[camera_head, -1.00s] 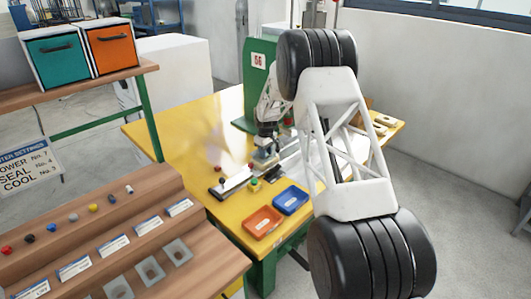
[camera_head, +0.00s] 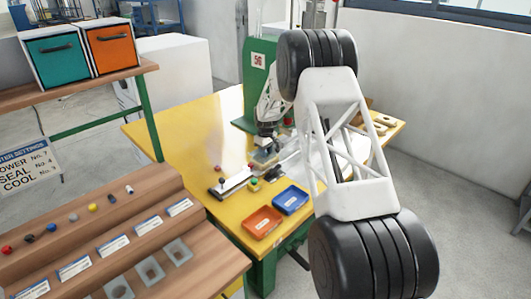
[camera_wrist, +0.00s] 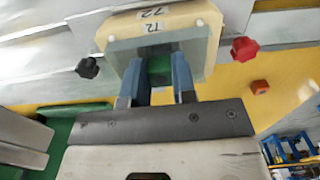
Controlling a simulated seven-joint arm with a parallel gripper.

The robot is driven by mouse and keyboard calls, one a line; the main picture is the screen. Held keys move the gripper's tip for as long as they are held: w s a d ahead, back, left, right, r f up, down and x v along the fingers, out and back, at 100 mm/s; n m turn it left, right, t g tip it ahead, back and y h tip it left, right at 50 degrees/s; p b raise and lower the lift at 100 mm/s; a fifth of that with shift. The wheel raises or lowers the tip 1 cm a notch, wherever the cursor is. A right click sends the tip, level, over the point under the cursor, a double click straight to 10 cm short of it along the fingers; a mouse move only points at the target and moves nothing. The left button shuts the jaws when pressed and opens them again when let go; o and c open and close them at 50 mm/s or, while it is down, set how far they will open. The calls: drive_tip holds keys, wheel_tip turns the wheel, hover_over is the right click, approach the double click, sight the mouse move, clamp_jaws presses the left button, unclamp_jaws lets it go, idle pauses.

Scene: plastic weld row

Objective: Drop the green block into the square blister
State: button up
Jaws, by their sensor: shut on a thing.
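The green block (camera_wrist: 159,70) shows between the blue fingertips of my gripper (camera_wrist: 160,82) in the wrist view. My gripper is shut on it. A beige nest (camera_wrist: 205,22) marked 72 lies right at the fingertips, with a clear, pale blister (camera_wrist: 122,52) on it. The fingers and block overlap the blister's middle; I cannot tell how deep the block sits or the shape of the cavity. In the head view my gripper (camera_head: 266,142) is low over the nest (camera_head: 263,158) on the yellow table, and the block is hidden.
A red knob (camera_wrist: 244,49) and a black knob (camera_wrist: 88,68) flank the nest. A small orange-red cube (camera_wrist: 260,87) lies on the table. A green press (camera_head: 255,80) stands behind. Orange (camera_head: 263,222) and blue (camera_head: 290,200) trays sit at the table's front edge.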

drive_tip(key=shift+f, duration=0.5)
idle(0.3)
idle(0.4)
drive_tip(key=o, duration=1)
drive_tip(key=shift+r, duration=0.1)
drive_tip(key=c, duration=0.5)
drive_tip(key=shift+r, duration=0.2)
drive_tip(key=shift+r, duration=3.25)
